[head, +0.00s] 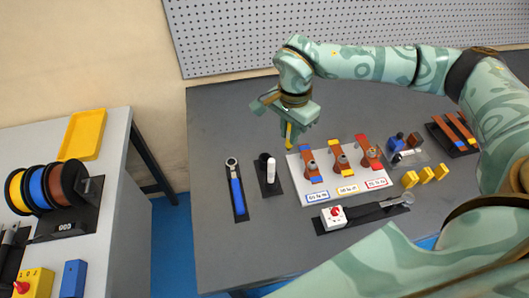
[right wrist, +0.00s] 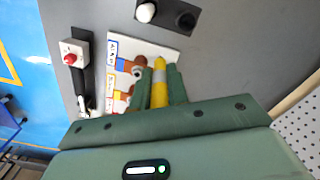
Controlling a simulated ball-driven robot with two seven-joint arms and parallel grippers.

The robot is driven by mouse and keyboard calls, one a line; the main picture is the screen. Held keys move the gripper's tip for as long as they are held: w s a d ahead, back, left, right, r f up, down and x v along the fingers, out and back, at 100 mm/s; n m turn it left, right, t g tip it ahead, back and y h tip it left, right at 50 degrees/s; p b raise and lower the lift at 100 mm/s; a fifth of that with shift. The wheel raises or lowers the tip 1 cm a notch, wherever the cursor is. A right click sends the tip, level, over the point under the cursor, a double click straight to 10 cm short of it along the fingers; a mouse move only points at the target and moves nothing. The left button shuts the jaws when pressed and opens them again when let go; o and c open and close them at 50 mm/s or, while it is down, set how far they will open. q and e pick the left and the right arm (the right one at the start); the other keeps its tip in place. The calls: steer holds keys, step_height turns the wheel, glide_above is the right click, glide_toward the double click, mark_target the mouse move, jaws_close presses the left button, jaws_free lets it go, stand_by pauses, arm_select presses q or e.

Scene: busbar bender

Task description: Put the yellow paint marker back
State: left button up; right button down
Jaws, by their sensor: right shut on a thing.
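My right gripper (head: 289,124) is shut on the yellow paint marker (head: 289,134) and holds it pointing down above the grey table, behind the white board. In the right wrist view the yellow marker (right wrist: 159,90) sits between the two green fingers, with a grey band near its tip end. A black holder (head: 272,187) stands on the table, in front and to the left of the gripper, with a white piece (head: 270,170) and a dark round part on it. The holder also shows at the top of the right wrist view (right wrist: 170,13). My left gripper is not in view.
The white board (head: 318,185) carries several copper bars with coloured ends. A blue-handled wrench (head: 237,190) lies left of the holder. A red-knobbed tool (head: 335,215), yellow blocks (head: 425,174) and a pegboard (head: 340,30) surround the area. The table's back left is clear.

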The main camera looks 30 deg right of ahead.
steer(key=w+a+f, duration=0.1)
steer(key=f, duration=0.2)
steer(key=w+a+f+b, duration=0.1)
steer(key=w+a+f, duration=0.1)
steer(key=f, duration=0.1)
steer(key=w+a+f+b, duration=0.1)
steer(key=f, duration=0.2)
steer(key=shift+w+a+f, duration=0.15)
steer(key=shift+w+f, duration=0.2)
steer(key=shift+f, duration=0.05)
steer(key=c, duration=1.8)
jaws_free()
steer(key=shift+f, duration=0.1)
steer(key=o, duration=0.4)
steer(key=shift+o, duration=0.2)
step_height(320, 180, up, 12)
steer(key=p, duration=0.2)
steer(key=shift+r, duration=0.2)
